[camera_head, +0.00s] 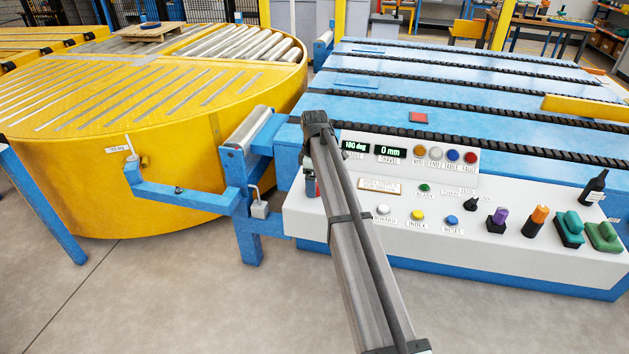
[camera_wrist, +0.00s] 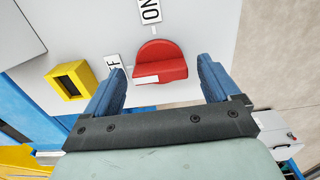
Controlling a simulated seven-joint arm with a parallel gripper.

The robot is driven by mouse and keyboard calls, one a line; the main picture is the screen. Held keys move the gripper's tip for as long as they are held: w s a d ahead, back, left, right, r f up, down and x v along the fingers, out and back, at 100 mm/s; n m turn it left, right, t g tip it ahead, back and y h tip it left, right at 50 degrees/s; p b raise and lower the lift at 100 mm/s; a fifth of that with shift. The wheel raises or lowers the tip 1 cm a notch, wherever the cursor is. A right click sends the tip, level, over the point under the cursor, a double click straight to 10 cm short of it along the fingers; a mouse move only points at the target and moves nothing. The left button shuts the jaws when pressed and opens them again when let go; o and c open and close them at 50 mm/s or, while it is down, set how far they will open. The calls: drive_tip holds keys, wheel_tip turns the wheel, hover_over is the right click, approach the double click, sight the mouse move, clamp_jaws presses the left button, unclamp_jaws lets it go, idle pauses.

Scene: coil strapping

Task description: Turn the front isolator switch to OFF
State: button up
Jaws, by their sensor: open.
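The red isolator knob (camera_wrist: 162,60) is on a pale panel in the wrist view. Its grip bar lies roughly across the picture, with a white mark (camera_wrist: 147,79) at its left end, on the side of the partly hidden label ending in F (camera_wrist: 114,63). The ON label (camera_wrist: 150,10) is above the knob. My gripper (camera_wrist: 160,66) is open, with one blue finger on each side of the knob. Gaps show between knob and fingers; I cannot tell whether either touches. In the head view my arm covers part of the console, and I cannot make out the knob.
A yellow-framed box (camera_wrist: 71,81) sits left of the knob. In the head view the white console (camera_head: 340,215) carries several buttons and coloured handles. The blue conveyor (camera_head: 450,75) lies behind it, and the yellow turntable (camera_head: 150,190) stands left. Bare floor (camera_head: 190,300) is in front.

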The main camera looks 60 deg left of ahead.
drive_tip(key=shift+r, duration=0.1)
wheel_tip(320, 180, up, 14)
drive_tip(key=shift+f, duration=0.2)
idle(0.3)
idle(0.5)
